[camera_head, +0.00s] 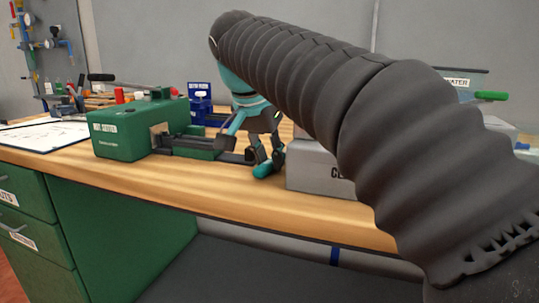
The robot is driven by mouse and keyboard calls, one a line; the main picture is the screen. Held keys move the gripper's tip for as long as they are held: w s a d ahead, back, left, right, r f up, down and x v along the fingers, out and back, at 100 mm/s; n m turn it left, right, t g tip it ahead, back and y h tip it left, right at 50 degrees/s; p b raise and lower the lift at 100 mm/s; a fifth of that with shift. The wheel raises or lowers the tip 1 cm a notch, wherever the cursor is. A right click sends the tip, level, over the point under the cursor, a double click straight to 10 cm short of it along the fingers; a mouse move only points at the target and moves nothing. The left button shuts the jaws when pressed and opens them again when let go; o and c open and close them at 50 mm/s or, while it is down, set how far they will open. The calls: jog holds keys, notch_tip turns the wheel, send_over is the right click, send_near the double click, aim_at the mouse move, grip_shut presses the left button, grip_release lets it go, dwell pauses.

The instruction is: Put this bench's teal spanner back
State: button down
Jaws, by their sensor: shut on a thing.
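The rest of the spanner is hidden by the fingers or cannot be told apart from the teal parts of my wrist. The held end appears near the bench top's front edge; I cannot tell whether it touches the wood.
A green machine (137,129) with a dark slide stands on the wooden bench (175,178). A blue labelled holder (200,101) stands behind it. A grey labelled box (315,172) is close right of my gripper. White paper (45,135) lies left. A pegboard (45,45) with tools is at the back left.

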jog(key=shift+f, duration=0.25)
jog(key=c, duration=0.6)
grip_release()
jog(key=shift+r, duration=0.1)
jog(key=shift+r+p, duration=1.1)
jog(key=shift+r, duration=2.35)
